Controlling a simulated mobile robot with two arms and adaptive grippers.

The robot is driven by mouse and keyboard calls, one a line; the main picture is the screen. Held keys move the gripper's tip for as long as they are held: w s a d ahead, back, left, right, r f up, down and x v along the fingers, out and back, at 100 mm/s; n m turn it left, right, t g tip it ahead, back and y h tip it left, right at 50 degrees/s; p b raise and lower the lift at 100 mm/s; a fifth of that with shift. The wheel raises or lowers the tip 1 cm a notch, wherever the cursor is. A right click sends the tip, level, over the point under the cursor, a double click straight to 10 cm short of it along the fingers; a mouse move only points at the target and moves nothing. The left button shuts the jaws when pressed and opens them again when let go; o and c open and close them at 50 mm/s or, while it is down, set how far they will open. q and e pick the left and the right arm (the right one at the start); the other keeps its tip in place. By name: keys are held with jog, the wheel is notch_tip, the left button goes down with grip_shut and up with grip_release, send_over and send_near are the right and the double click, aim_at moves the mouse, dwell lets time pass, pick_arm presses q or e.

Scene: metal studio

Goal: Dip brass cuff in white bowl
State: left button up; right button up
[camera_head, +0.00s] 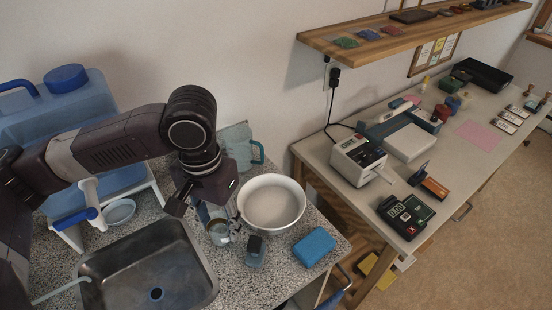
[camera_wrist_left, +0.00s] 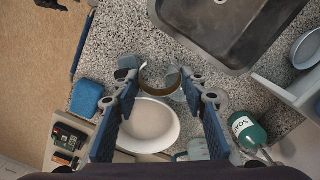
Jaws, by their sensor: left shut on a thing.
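The brass cuff (camera_wrist_left: 157,84) is a curved open band between the fingertips of my left gripper (camera_wrist_left: 159,82) in the left wrist view. My left gripper (camera_head: 219,218) is shut on it, over the counter between the sink and the bowl. In the head view the cuff (camera_head: 219,234) is small and partly hidden by the fingers. The white bowl (camera_head: 272,203) stands upright on the counter just right of the gripper, with pale content inside. It also shows in the left wrist view (camera_wrist_left: 151,126). The cuff appears outside the bowl's rim. A small dark blue part at the wrist view's top may be my right gripper.
A metal sink (camera_head: 150,265) is left of the cuff. A grey-teal block (camera_head: 255,250) and a blue sponge (camera_head: 313,247) lie in front of the bowl. A teal-handled jug (camera_head: 238,147) stands behind. A blue water container (camera_head: 85,125) is at left, a workbench (camera_head: 455,150) at right.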

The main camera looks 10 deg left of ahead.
pick_arm(q)
jog(key=m, duration=0.2)
pick_arm(e)
jog(key=s+r+p, duration=0.3)
jog(key=s, duration=0.5)
pick_arm(q)
jog(key=m+p, duration=0.6)
jog(key=m, duration=1.7)
send_over(272, 210)
pick_arm(e)
jog(key=w+r, duration=0.4)
jog(key=r, duration=0.3)
pick_arm(q)
jog(key=shift+m, duration=0.3)
jog(key=shift+f+b, duration=2.2)
jog(key=shift+b, duration=0.4)
jog(key=shift+f+b, duration=0.6)
jog(key=shift+f, duration=2.3)
pick_arm(e)
notch_tip(272, 210, down, 7)
jog(key=shift+s, duration=0.15)
